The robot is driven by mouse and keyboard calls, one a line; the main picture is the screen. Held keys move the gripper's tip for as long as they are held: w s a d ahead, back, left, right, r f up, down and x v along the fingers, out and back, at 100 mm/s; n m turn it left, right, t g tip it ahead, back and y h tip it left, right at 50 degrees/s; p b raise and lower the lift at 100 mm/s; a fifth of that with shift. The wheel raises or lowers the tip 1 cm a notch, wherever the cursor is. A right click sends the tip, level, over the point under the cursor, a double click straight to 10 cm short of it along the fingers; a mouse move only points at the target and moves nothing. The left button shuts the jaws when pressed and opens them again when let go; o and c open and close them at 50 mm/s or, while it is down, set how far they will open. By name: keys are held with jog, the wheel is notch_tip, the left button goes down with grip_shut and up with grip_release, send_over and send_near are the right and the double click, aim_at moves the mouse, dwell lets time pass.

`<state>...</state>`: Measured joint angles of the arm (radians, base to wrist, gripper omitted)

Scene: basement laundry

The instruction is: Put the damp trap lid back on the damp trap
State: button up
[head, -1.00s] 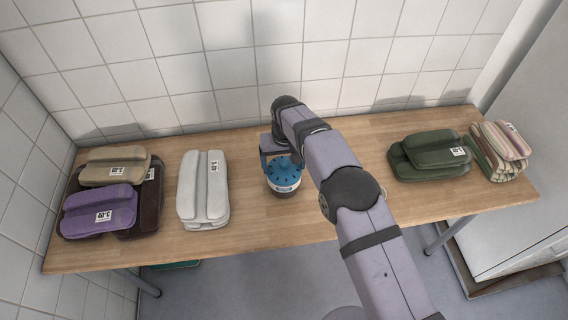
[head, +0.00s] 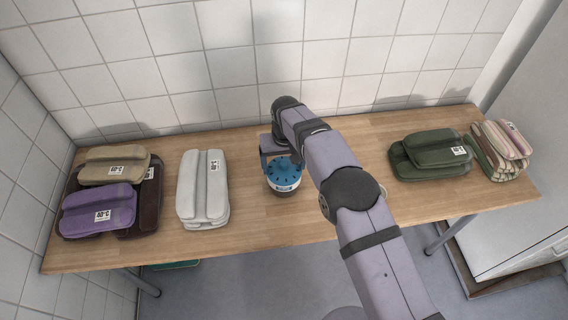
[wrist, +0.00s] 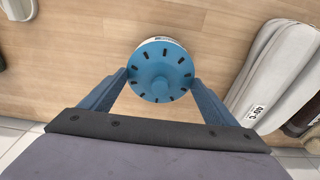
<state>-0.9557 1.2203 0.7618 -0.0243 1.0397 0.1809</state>
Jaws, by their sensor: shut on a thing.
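In the head view the blue lid (head: 284,168) sits at the top of the damp trap (head: 285,186), a white tub with a blue label that stands upright on the table. The wrist view hides most of the tub behind the lid. I cannot tell whether the lid is fully seated. My gripper (head: 277,158) partly covers the lid's back edge in the head view.
The wooden table (head: 255,220) has a pale folded towel stack (head: 203,190) left of the trap. Purple (head: 98,210) and tan (head: 115,168) folded towels lie further left. Green (head: 435,155) and striped (head: 500,150) ones lie right. A tiled wall (head: 230,65) stands behind.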

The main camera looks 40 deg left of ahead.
jog(key=shift+f, duration=0.1)
dwell(0.7)
jog(key=o, duration=1)
jog(key=shift+r+p, duration=1.95)
jog(key=shift+r, duration=1.55)
